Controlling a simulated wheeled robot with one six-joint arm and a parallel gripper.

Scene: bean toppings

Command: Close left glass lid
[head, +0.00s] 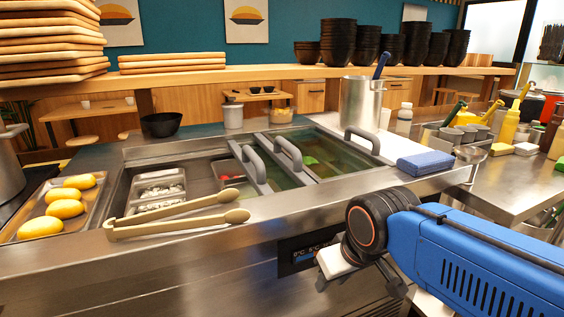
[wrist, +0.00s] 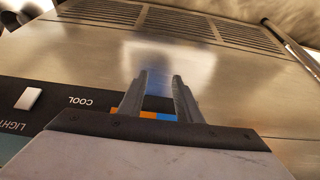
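The cooler counter has a steel-framed well with sliding glass lids. The leftmost grey handle (head: 252,165) sits on a lid frame near the middle of the well, and a second grey handle (head: 288,152) stands close to its right. Greenish glass (head: 318,160) shows right of these handles. The left part of the well is uncovered, showing topping trays (head: 160,188). My gripper (wrist: 161,76) is low in front of the counter's front panel, below and right of the handles. Its two fingers are apart with nothing between them. In the head view my arm mostly hides it.
Wooden tongs (head: 180,215) lie across the well's front left edge. A tray of yellow buns (head: 65,208) is at the left. A third handle (head: 362,140), a steel pot (head: 361,102) and a blue block (head: 426,162) stand at the right.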

